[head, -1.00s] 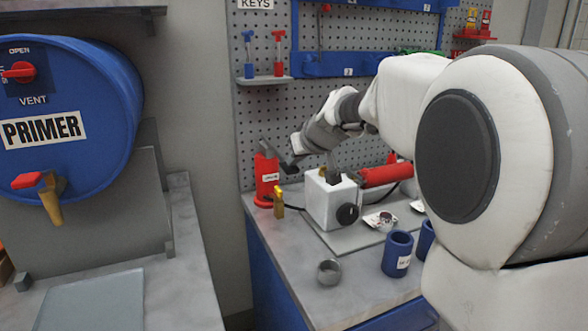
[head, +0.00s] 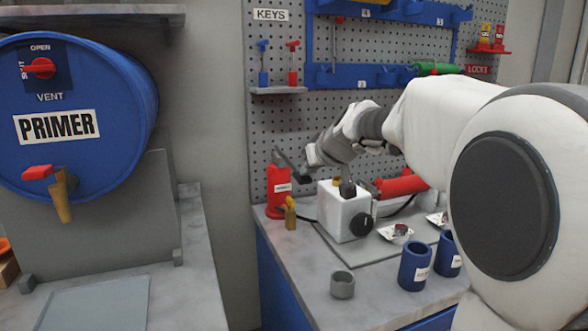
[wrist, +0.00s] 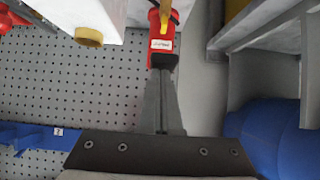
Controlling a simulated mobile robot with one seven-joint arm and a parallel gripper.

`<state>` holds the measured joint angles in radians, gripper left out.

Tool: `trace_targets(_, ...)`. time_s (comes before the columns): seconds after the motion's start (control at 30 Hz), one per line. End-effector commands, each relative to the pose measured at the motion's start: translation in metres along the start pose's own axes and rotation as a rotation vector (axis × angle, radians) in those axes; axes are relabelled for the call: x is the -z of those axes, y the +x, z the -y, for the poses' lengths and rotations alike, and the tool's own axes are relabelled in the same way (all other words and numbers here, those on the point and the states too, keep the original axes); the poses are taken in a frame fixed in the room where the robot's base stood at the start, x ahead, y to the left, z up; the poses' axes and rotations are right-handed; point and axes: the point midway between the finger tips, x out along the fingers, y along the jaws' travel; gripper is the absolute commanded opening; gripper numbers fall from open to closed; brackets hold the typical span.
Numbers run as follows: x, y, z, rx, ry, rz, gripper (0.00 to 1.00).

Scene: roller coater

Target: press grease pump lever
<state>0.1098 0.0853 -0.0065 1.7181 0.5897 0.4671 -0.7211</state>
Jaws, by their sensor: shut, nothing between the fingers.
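The grease pump (head: 278,190) is a small upright red body with a white label, at the back left corner of the bench in the head view. The wrist view shows it at the top centre (wrist: 162,32), with a black part at its end nearest my fingers. My gripper (wrist: 161,76) is shut and empty, its grey fingers pointing at this black part. A dark slanted bar shows above the pump in the head view; I cannot tell lever from gripper there. Contact with the lever is not clear, and the fingers hide part of it.
A white box (head: 342,212) with a black knob stands right of the pump, close to my gripper. A small yellow part (head: 290,213) stands before the pump. Blue cups (head: 414,267) and a grey ring (head: 342,285) are nearer. The pegboard (head: 350,110) rises behind.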

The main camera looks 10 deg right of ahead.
Motion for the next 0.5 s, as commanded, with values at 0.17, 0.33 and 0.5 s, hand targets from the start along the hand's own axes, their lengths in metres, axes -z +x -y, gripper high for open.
trace_targets(0.17, 0.016, -0.011, 0.002, 0.004, -0.001, 0.013, 0.00)
trace_targets(0.33, 0.034, -0.035, 0.003, -0.001, -0.001, -0.001, 0.00)
trace_targets(0.5, 0.036, -0.074, 0.003, -0.002, -0.001, -0.005, 0.00)
